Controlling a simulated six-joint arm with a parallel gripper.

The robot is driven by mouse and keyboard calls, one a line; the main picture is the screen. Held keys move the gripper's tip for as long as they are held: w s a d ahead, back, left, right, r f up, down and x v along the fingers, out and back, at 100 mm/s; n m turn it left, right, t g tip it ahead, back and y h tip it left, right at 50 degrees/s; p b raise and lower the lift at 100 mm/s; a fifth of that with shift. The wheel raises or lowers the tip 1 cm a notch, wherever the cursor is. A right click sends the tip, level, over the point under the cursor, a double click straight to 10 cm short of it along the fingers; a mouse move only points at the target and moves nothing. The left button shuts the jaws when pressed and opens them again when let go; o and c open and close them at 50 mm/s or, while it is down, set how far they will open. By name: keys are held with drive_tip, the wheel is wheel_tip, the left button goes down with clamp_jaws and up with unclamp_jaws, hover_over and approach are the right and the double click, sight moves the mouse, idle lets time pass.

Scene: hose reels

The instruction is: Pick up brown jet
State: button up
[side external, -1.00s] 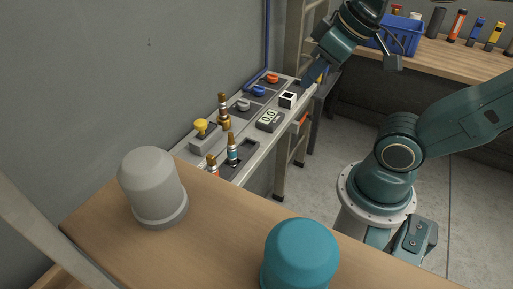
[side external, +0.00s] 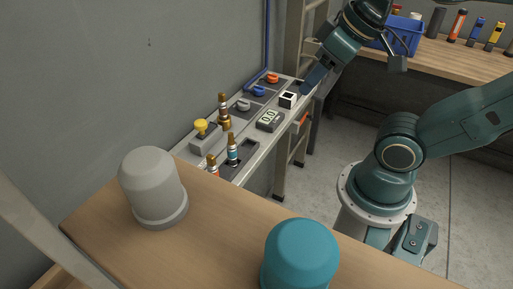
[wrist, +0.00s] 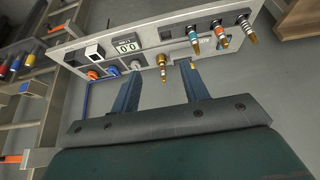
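The brown jet (side external: 223,104), with brown and white bands and brass parts, stands upright on the grey panel (side external: 190,152). In the wrist view a brass-coloured piece (wrist: 162,67), which looks like this jet, lies between my fingers' directions, beyond their tips. My gripper (wrist: 160,71) is open and empty, its two blue fingers well apart. In the side view my gripper (side external: 312,80) is above the panel's far end, apart from the jet. A blue-banded jet (side external: 232,150) and a red-banded jet (side external: 212,163) stand closer to the side camera.
The panel also carries a yellow knob (side external: 200,126), orange (side external: 272,78), blue (side external: 258,90) and grey valves, a white box (side external: 288,99) and a display (side external: 268,120). A wall runs behind it. A wooden bench with a grey dome (side external: 150,185) and teal dome (side external: 302,252) is in front.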

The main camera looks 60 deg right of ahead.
drive_tip(key=shift+w, duration=0.1)
drive_tip(key=n+g+y, duration=0.3)
drive_tip(key=n+y, duration=0.5)
drive_tip(key=n, duration=0.4)
hover_over(221, 102)
drive_tip(key=s, duration=0.4)
wheel_tip(221, 102, down, 8)
drive_tip(key=shift+w+d+f+n+y, duration=1.35)
drive_tip(key=shift+d+f+y, duration=1.1)
drive_tip(key=shift+d, duration=1)
drive_tip(key=shift+t, duration=0.4)
drive_tip(key=shift+x, duration=3.75)
drive_tip(key=shift+s+r, duration=0.1)
drive_tip(key=shift+s, duration=0.1)
